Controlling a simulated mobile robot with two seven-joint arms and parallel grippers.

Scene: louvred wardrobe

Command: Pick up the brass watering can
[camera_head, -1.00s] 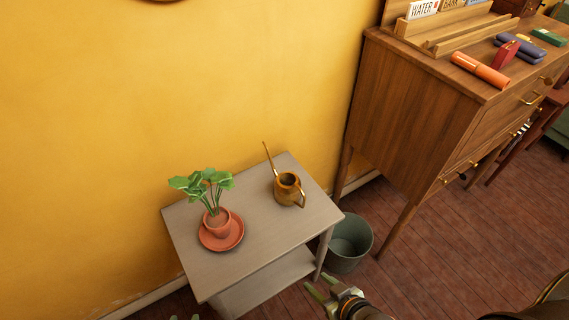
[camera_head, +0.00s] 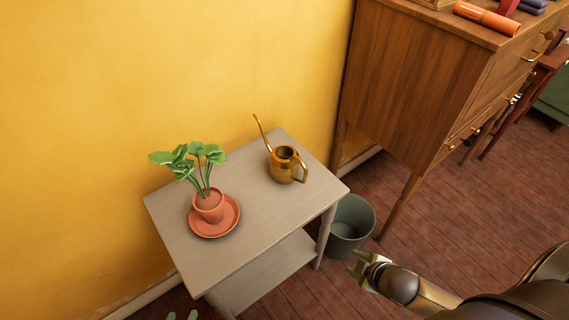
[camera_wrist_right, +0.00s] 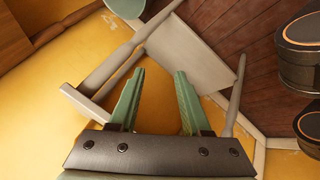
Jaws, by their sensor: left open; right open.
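The brass watering can (camera_head: 284,165) stands upright on the grey side table (camera_head: 245,243), toward its back right corner. Its long spout points up and left, and its handle is on the right. My right gripper (camera_head: 360,268) is open and empty, in front of and to the right of the table, apart from the can. In the right wrist view its two green fingers (camera_wrist_right: 160,95) are spread with nothing between them. My left gripper (camera_head: 182,316) shows only as green fingertips at the bottom edge, in front of the table. The can is not seen in the wrist view.
A potted plant (camera_head: 208,205) on a terracotta saucer (camera_head: 230,225) stands left of the can. A grey-green bin (camera_head: 350,222) stands on the floor right of the table. A wooden cabinet (camera_head: 410,85) is behind it at right. The yellow wall (camera_head: 150,80) backs the table.

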